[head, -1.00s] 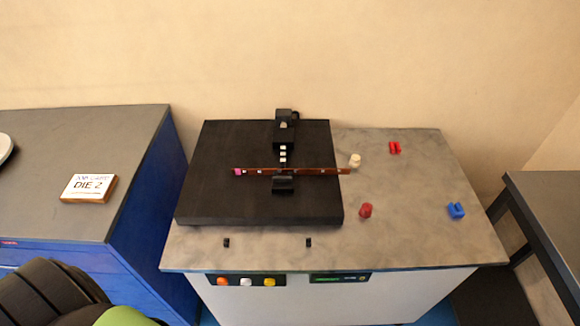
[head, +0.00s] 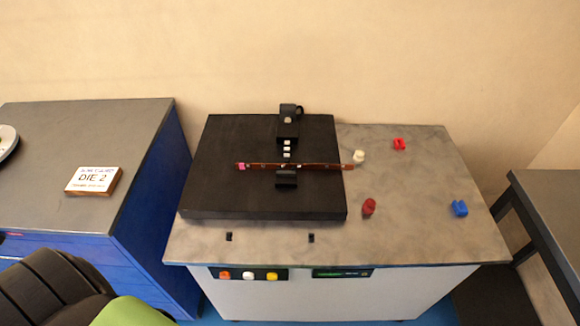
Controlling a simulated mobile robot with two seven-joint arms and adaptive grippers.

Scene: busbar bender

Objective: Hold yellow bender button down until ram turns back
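The yellow button (head: 271,276) is the rightmost of three on a black panel (head: 248,270) on the bender's front, beside a white button (head: 248,275) and an orange button (head: 224,275). The ram (head: 289,124) stands at the back of the black bender plate (head: 230,140). A copper busbar (head: 310,166) with a pink mark at its left end lies across the plate, in front of the white marks by the ram and behind a black block (head: 286,179). Neither gripper is in view. Nothing visible touches the yellow button.
A small display (head: 343,273) is right of the buttons. Red (head: 399,144), blue (head: 459,208), dark red (head: 369,206) and cream (head: 359,156) pieces lie on the grey top. A DIE 2 card (head: 93,180) lies on the blue cabinet (head: 150,195) at left. A dark table stands at right.

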